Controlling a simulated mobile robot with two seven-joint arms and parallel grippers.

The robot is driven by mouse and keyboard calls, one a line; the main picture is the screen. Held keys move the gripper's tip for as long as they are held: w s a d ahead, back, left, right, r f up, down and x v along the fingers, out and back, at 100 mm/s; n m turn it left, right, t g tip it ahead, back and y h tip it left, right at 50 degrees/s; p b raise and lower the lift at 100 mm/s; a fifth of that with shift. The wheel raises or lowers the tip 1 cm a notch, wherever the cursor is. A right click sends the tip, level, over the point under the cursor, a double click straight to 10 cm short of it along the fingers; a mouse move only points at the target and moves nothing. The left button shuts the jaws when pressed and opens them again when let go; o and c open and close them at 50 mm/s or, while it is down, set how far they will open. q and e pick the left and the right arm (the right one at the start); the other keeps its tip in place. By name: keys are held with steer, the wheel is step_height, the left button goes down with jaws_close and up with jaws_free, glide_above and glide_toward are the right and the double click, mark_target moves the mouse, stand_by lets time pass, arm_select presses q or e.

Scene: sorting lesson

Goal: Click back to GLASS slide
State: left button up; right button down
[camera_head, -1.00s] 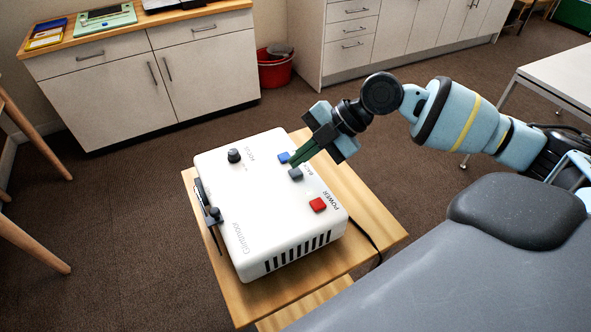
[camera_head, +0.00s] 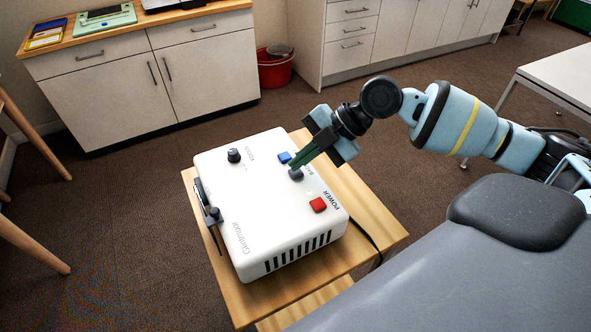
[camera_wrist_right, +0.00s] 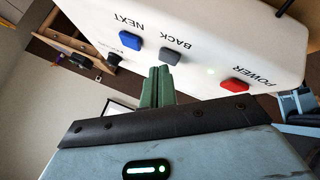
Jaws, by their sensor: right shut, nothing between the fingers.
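The white projector (camera_head: 255,215) sits on a small wooden table, with a blue button (camera_head: 284,157), a grey button (camera_head: 296,175) and a red POWER button (camera_head: 318,204) on top. In the right wrist view the grey button (camera_wrist_right: 170,56) is labelled BACK and the blue button (camera_wrist_right: 130,38) is labelled NEXT. My right gripper (camera_head: 295,167) is shut and empty, its green fingertips at the grey button. In the wrist view the fingertips (camera_wrist_right: 157,70) are right beside that button; I cannot tell whether they press it. My left gripper is not in view.
A red bucket (camera_head: 275,70) stands by the cabinets behind.

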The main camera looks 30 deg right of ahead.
mark_target(301, 170)
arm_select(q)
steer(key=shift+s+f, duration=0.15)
arm_select(e)
steer(key=shift+f, duration=0.3)
stand_by(0.4)
steer(key=shift+f, duration=0.15)
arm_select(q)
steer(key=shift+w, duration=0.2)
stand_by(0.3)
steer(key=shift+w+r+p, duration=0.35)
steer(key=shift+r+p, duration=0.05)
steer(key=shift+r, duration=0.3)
arm_select(e)
steer(key=shift+r, duration=0.9)
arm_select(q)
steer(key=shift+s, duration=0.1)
